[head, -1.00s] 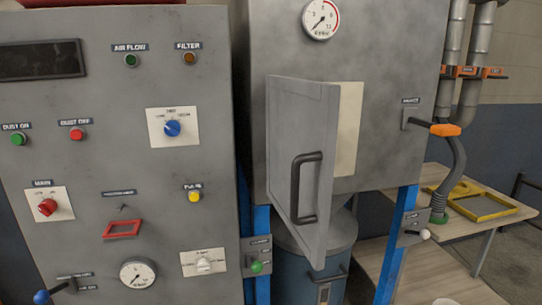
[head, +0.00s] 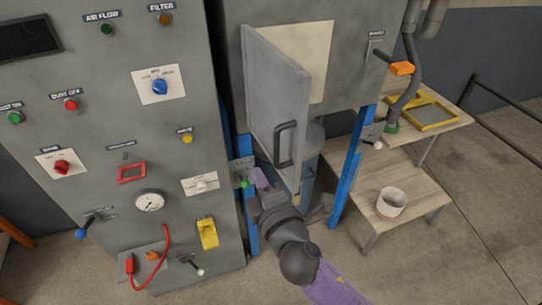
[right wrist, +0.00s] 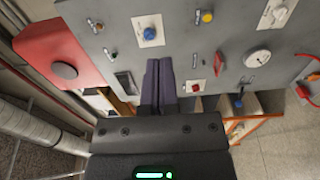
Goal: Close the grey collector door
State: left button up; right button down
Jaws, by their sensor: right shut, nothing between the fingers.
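The grey collector door (head: 272,95) stands open in the head view, swung out from the front of the grey collector cabinet (head: 352,65). Its black bar handle (head: 284,145) is on the outer face, near the free edge. A pale panel (head: 308,55) shows behind the door. My right gripper (head: 261,179) is below the door's lower part, near the blue post; I cannot tell whether it touches the door. Its dark purple fingers show together and empty in the right wrist view (right wrist: 158,88). The door is not clearly seen there. My left gripper is not in view.
The control panel (head: 110,120) with knobs and buttons stands to the left. Blue posts (head: 346,175) hold up the cabinet. A lever with an orange grip (head: 402,68) sticks out at the right.

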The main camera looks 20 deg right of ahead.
jog(key=w+d, duration=0.3)
jog(key=shift+w+d+p, duration=0.3)
jog(key=shift+d, duration=0.05)
